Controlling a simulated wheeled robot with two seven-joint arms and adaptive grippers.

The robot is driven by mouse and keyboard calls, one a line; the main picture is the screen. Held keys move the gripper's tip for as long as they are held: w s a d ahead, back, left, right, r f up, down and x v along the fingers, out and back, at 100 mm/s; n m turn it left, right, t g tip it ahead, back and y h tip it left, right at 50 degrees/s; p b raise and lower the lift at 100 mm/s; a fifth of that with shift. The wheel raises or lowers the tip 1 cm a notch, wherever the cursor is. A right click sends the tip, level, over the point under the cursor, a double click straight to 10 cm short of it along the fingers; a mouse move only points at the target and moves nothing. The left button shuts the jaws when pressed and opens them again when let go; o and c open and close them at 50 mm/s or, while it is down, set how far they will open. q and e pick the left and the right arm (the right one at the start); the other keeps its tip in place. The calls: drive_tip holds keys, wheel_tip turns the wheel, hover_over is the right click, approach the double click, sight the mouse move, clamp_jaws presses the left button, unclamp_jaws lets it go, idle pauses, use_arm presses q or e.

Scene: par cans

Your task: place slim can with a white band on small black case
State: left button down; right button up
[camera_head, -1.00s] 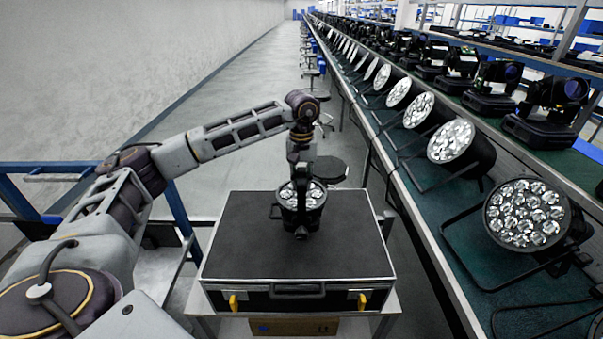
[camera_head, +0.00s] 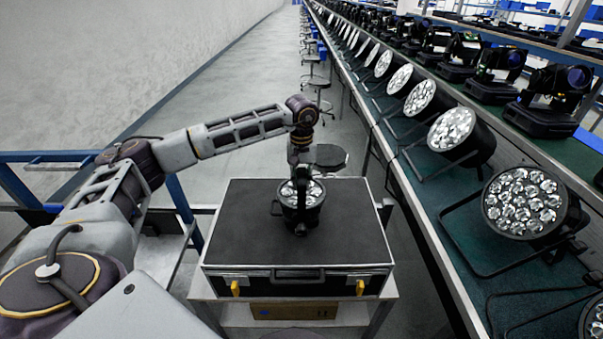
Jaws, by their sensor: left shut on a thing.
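The slim can (camera_head: 314,196) is a dark par can with its clear multi-lens face turned up, over the middle of the case top. I cannot make out its white band. My left gripper (camera_head: 300,208) reaches down from above, is shut on the can and hides part of it. The small black case (camera_head: 245,240) lies flat, with a handle and two yellow latches on its front. I cannot tell whether the can touches the case top. My right gripper is not in view.
The case rests on a light stand (camera_head: 375,315) with a brown box (camera_head: 293,311) below. A long green bench (camera_head: 455,225) with several par cans runs along the right. A stool (camera_head: 328,157) stands behind the case. A blue-framed rail (camera_head: 40,157) is at left.

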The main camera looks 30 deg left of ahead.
use_arm(q)
drive_tip(key=shift+f, duration=0.2)
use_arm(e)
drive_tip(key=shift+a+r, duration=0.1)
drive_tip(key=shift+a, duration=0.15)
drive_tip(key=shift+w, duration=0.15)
use_arm(q)
drive_tip(key=c, duration=1.7)
unclamp_jaws()
drive_tip(key=shift+f, duration=0.2)
drive_tip(key=o, duration=0.4)
drive_tip(key=shift+s, duration=0.1)
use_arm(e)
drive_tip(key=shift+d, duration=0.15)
use_arm(q)
drive_tip(key=shift+r, duration=0.1)
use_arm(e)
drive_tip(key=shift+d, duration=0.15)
